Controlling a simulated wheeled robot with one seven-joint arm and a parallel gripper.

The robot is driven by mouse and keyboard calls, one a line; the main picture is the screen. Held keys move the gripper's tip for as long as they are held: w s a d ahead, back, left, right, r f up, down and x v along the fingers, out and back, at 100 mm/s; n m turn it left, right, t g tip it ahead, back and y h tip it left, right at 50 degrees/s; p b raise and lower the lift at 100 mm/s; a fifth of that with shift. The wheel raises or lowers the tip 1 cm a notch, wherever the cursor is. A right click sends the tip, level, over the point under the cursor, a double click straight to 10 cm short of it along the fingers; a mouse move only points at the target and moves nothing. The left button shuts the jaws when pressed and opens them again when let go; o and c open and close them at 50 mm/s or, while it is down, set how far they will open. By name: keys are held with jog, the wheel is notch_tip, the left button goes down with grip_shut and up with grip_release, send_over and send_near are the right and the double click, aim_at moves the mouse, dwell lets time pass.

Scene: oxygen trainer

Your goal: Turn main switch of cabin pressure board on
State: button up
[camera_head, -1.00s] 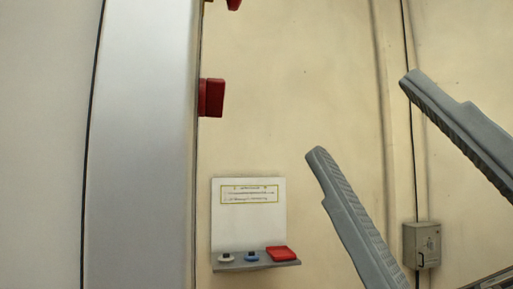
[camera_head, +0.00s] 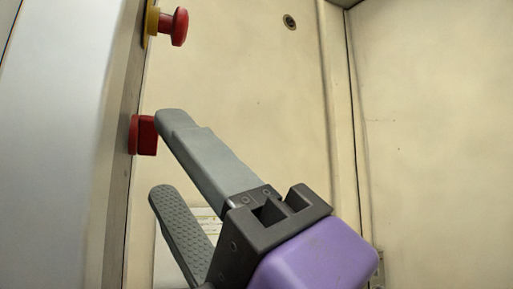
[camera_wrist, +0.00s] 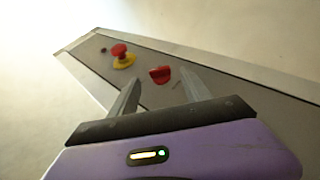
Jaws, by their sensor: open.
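A red switch knob (camera_head: 143,134) sticks out from the edge of the grey panel (camera_head: 118,190) on the left. I take it for the main switch. In the wrist view the same red knob (camera_wrist: 160,74) shows between and just beyond the fingertips, with a small mark beside it. My gripper (camera_head: 165,157) is open and empty, its fingers pointing left toward the panel. In the head view the upper fingertip is close to the knob and the lower one is below it. I cannot tell whether either finger touches it.
A red mushroom button on a yellow base (camera_head: 172,26) sits above the knob and shows left of it in the wrist view (camera_wrist: 121,56). A white placard (camera_head: 170,258) is partly hidden behind my fingers. The cream wall on the right is clear.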

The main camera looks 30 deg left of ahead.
aim_at(152, 138)
jog(key=shift+p+x, duration=0.3)
jog(key=shift+x, duration=1.45)
grip_shut()
